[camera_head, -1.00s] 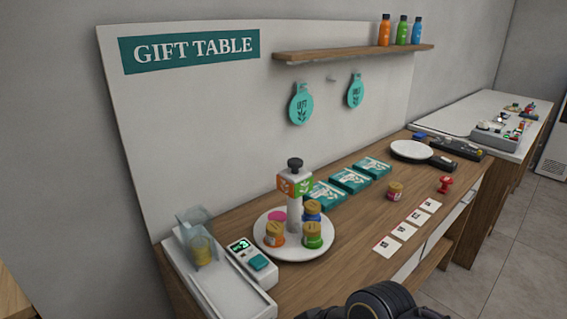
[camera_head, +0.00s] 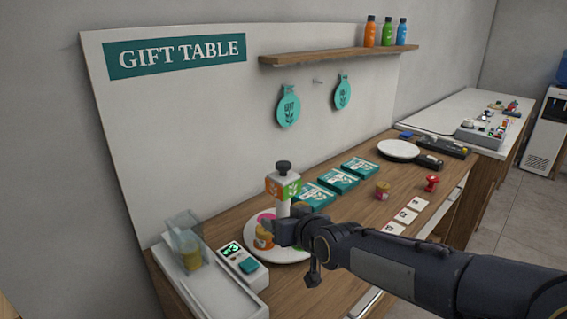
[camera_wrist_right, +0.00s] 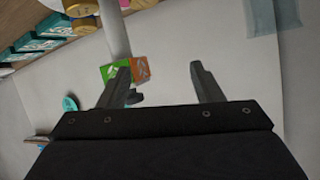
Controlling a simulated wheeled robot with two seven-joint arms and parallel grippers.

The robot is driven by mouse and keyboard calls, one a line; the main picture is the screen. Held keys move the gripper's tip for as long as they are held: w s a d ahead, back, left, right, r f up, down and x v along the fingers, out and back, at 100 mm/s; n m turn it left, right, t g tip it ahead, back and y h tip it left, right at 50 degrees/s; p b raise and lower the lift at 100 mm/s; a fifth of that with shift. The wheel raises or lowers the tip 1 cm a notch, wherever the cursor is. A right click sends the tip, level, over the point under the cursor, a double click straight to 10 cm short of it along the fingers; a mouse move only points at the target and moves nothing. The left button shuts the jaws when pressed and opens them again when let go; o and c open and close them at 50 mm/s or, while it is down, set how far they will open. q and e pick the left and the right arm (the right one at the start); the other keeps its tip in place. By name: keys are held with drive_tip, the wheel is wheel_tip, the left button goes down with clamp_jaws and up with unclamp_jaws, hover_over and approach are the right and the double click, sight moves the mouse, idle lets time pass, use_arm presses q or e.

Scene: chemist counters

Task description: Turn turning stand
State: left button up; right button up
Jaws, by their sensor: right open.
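The turning stand (camera_head: 285,256) is a round white plate with a white post, a dark knob (camera_head: 283,166) and an orange-and-green block (camera_head: 283,187) under the knob. An orange jar with a gold lid (camera_head: 263,239) stands on the plate's left, near a pink lid. My right gripper (camera_head: 268,228) is in front of the post, over the plate, and hides its right part and other jars. In the right wrist view, the open, empty fingers (camera_wrist_right: 160,75) are apart; the block (camera_wrist_right: 126,70) shows upside down behind the left one. My left gripper is not in view.
A small device (camera_head: 241,262) with a green display and a clear cup (camera_head: 187,248) in a white tray stand left of the plate. Teal boxes (camera_head: 338,180), white cards (camera_head: 405,216), a gold-lidded jar (camera_head: 382,191) and a red stamp (camera_head: 431,184) lie to the right.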

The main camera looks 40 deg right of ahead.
sight(286, 167)
drive_tip(key=w+d+r+t+h, duration=0.1)
drive_tip(key=w+d, duration=0.1)
drive_tip(key=d, duration=0.1)
drive_tip(key=w+d+r+t+h, duration=0.1)
drive_tip(key=w+d+r+t, duration=0.1)
drive_tip(key=d, duration=0.1)
drive_tip(key=w+d+r+t+h, duration=0.1)
drive_tip(key=w+d, duration=0.2)
drive_tip(key=shift+r, duration=0.4)
drive_tip(key=shift+w+d+r+n+p, duration=0.1)
drive_tip(key=shift+w+n+p, duration=0.2)
drive_tip(key=shift+p, duration=0.05)
drive_tip(key=p+x, duration=0.2)
drive_tip(key=x, duration=0.5)
drive_tip(key=shift+r, duration=0.15)
drive_tip(key=shift+c, duration=0.2)
clamp_jaws()
